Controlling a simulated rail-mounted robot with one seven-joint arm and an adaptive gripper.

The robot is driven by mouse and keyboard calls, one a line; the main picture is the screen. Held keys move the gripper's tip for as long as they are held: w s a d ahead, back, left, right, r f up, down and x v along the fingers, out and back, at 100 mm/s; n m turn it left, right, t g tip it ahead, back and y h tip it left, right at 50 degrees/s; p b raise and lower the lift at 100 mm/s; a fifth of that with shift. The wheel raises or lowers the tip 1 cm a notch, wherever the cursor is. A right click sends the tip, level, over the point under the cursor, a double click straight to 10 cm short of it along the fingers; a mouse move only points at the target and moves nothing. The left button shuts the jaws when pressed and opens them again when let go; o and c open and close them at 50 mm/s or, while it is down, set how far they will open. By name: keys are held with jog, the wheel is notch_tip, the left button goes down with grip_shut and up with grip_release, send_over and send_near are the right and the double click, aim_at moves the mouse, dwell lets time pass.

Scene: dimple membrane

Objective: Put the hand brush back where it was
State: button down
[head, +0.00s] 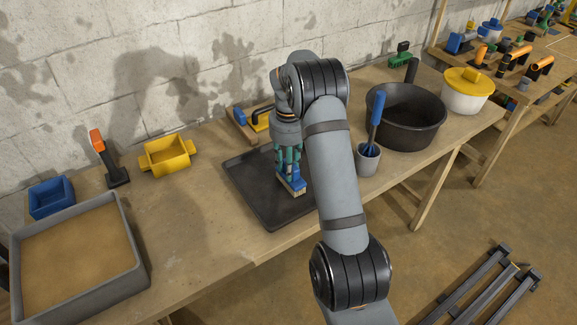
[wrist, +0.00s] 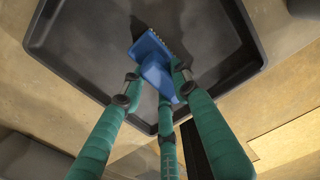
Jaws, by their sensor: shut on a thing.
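The hand brush (head: 294,187) is blue with pale bristles. My gripper (head: 288,168) is shut on it, above or at the dark tray (head: 258,208). In the wrist view the green fingers (wrist: 158,84) close around the blue brush (wrist: 152,52), with the tray (wrist: 85,62) beneath. The bristles point down towards the tray floor; I cannot tell whether they touch it. My arm hides part of the tray's right side in the head view.
A wooden board (head: 242,127) with blue and yellow tools lies behind the tray. A grey cup (head: 367,162) holding a blue-handled tool, and a black basin (head: 408,125), stand to the right.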

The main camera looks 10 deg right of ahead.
jog(key=shift+f, duration=0.2)
jog(key=c, duration=1.4)
grip_release()
jog(key=shift+o, duration=0.3)
notch_tip(320, 180, up, 12)
jog(key=p, duration=0.1)
jog(key=shift+r, duration=0.25)
notch_tip(320, 180, down, 13)
jog(key=shift+f+b, duration=0.1)
jog(key=shift+b, duration=0.75)
jog(key=shift+r, duration=2.45)
